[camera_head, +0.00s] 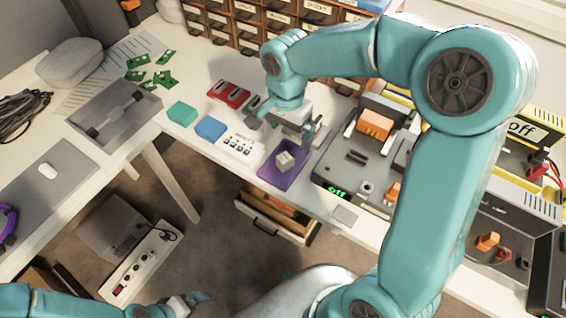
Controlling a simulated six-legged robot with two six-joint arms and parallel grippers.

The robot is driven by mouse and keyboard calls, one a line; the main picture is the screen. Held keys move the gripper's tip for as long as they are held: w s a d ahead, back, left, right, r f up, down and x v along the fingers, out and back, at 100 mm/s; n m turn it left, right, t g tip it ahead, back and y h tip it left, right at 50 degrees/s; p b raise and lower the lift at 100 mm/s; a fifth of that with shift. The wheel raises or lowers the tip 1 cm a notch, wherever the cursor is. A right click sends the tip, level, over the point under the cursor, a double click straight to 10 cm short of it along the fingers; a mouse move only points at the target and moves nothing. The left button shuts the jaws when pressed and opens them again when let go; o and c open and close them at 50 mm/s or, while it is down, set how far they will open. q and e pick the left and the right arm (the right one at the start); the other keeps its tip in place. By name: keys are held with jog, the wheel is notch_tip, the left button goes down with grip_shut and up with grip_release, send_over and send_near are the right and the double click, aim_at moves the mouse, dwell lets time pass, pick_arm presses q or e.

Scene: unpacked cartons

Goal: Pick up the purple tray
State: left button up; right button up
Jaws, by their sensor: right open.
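The purple tray (270,174) lies near the front edge of the white table, with a small pale grey cube (285,160) in it. My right gripper (293,133) is open at the tray's far side, above or beside its back edge. I cannot tell whether a finger touches the tray. The gripper hides part of the tray's back rim. My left gripper (190,302) is low at the bottom of the view, far from the tray, and its jaws are too small to read.
A white block with small switches (240,147), a blue block (210,128) and a teal block (182,114) stand left of the tray. A grey device (340,172) with a green display is close on its right. An open drawer (275,217) is below the table edge.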

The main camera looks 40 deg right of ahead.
aim_at(284, 158)
notch_tip(284, 158, down, 5)
jog(key=shift+s+f, duration=0.1)
jog(key=shift+s, duration=0.05)
jog(key=f, duration=0.5)
jog(key=shift+a+f+b, duration=0.2)
jog(key=shift+a+b, duration=0.1)
jog(key=c, duration=0.8)
